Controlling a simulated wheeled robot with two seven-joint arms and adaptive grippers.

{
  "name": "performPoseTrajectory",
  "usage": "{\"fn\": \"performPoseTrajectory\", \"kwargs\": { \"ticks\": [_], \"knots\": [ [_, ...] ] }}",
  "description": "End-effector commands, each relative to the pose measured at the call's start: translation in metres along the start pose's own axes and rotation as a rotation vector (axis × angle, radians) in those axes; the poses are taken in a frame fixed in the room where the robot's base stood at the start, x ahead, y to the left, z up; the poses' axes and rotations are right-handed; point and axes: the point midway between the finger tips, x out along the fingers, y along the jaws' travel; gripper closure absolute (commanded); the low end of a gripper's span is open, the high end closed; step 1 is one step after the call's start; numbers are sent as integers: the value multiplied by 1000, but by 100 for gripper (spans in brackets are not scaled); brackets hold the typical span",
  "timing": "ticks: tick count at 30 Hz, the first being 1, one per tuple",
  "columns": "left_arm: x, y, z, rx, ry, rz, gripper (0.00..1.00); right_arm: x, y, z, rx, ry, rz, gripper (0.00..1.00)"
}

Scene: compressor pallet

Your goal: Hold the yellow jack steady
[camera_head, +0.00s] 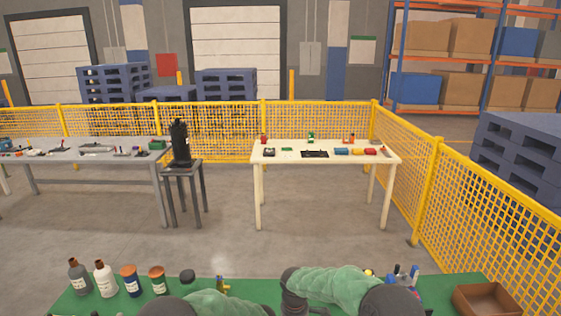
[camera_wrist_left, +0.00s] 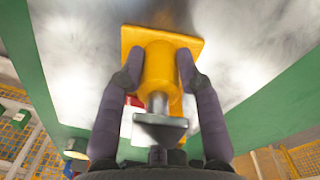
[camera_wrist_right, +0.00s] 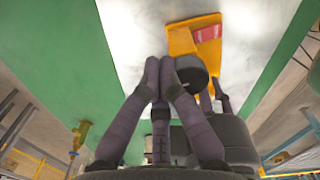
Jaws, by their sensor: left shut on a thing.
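The yellow jack (camera_wrist_left: 158,70) has a square base plate, a round body, a silver rod and a dark plate at the rod's end. My left gripper (camera_wrist_left: 158,62) is shut on the jack's body, one finger on each side. In the head view my arms hide the jack and both grippers.
The green table (camera_head: 262,298) bears several bottles and jars (camera_head: 104,279) at its left and a brown open box (camera_head: 486,299) at its right. A pale shiny surface (camera_wrist_left: 75,60) lies by the jack. A yellow mesh fence (camera_head: 320,120) stands beyond.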

Motion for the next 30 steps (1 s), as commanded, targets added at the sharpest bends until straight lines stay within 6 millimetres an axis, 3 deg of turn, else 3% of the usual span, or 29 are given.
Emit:
{"fn": "performPoseTrajectory", "kwargs": {
  "ticks": [30],
  "knots": [
    [2, 1, 2, -1, -5, 2, 100, 1, -7, -5, 0, 2, -3, 100]
  ]
}}
